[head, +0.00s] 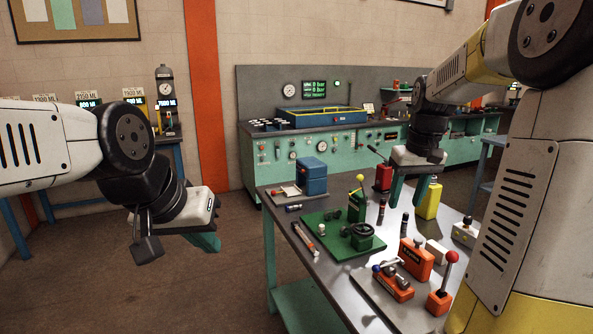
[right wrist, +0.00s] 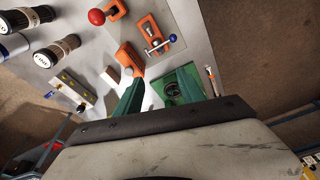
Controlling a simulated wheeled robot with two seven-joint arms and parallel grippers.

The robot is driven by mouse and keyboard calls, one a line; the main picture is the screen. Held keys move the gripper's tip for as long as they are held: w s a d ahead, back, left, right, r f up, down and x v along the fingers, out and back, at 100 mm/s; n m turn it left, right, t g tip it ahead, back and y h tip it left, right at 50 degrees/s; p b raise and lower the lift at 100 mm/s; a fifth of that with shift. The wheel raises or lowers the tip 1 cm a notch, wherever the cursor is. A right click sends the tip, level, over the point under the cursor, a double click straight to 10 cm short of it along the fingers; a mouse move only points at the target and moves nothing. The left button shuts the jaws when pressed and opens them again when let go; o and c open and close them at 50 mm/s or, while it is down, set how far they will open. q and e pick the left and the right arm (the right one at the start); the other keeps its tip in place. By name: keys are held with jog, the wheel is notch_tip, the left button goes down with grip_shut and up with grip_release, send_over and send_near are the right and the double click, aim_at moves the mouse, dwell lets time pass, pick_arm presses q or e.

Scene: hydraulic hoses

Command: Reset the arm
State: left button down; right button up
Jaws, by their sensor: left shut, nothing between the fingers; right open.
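My left gripper (head: 204,240) is in the head view at the left, over open floor and clear of the table (head: 332,268). Its green fingers are together and hold nothing. My right gripper (head: 406,200) hangs above the table with its two green fingers apart and pointing down. In the right wrist view the fingers (right wrist: 172,80) are spread with nothing between them. Beyond them lie a green plate with a valve (right wrist: 176,86) and an orange block (right wrist: 129,58), also in the head view (head: 415,259).
On the table stand a green plate (head: 320,231), a blue box (head: 313,176), a yellow block (head: 430,201) and a red-knobbed lever (head: 443,285). A teal console (head: 265,165) stands behind. An orange post (head: 207,95) rises at the wall. The floor left of the table is free.

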jog(key=s+a+t+y, duration=0.1)
jog(key=s+a+t, duration=0.1)
jog(key=s+a, duration=0.4)
jog(key=s+a+r+t, duration=0.1)
jog(key=s+a, duration=0.5)
jog(key=s, duration=0.7)
jog(key=shift+a+r+m+t+y, duration=0.3)
jog(key=shift+a+t+y, duration=0.1)
jog(key=shift+t, duration=0.1)
jog(key=shift+s+d, duration=0.1)
